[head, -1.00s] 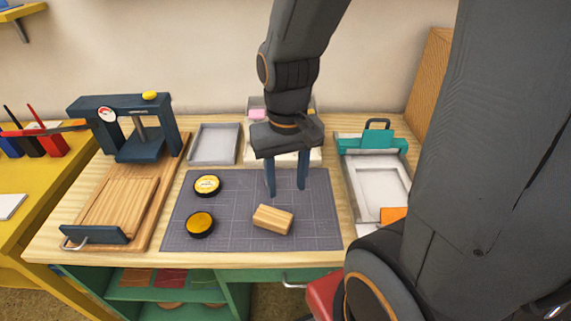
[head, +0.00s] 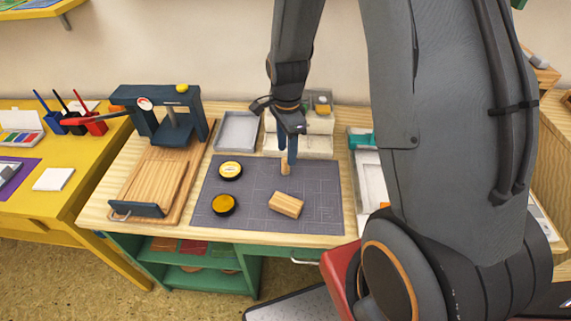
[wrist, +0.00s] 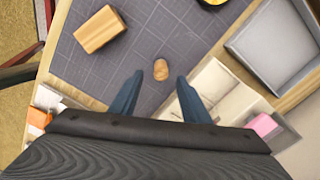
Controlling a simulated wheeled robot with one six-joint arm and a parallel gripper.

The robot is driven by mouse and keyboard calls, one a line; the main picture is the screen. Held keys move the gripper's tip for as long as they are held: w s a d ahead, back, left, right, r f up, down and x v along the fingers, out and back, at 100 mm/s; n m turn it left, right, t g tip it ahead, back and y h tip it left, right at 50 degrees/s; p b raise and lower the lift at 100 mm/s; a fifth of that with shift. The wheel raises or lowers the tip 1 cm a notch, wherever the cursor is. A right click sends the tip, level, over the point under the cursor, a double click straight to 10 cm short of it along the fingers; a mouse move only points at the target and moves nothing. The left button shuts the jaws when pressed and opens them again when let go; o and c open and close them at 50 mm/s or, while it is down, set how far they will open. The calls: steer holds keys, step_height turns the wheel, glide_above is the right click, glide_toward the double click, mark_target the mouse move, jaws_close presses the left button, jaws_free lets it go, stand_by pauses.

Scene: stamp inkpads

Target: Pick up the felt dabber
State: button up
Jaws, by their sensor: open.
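The felt dabber (head: 285,168) appears as a small wooden, rounded piece standing at the back part of the dark grid mat (head: 240,203). In the wrist view the dabber (wrist: 160,69) shows between my two blue fingertips, with mat visible on both sides of it. My gripper (head: 288,160) is open and empty, pointing down right at the dabber and partly covering its upper part in the head view. The fingers (wrist: 159,76) do not visibly touch it. How far down they reach around it I cannot tell.
A wooden block (head: 286,205) and two round tins, one pale yellow (head: 231,170) and one amber (head: 224,205), lie on the mat. A dark blue press (head: 160,110) stands left. A grey tray (head: 237,132) and a pale box (head: 305,144) are behind the mat.

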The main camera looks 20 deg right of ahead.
mark_target(286, 166)
steer(key=shift+w+a+f+p, duration=0.1)
steer(key=shift+f+p, duration=0.95)
steer(key=shift+f, duration=1.9)
jaws_close()
steer(key=shift+r, duration=0.1)
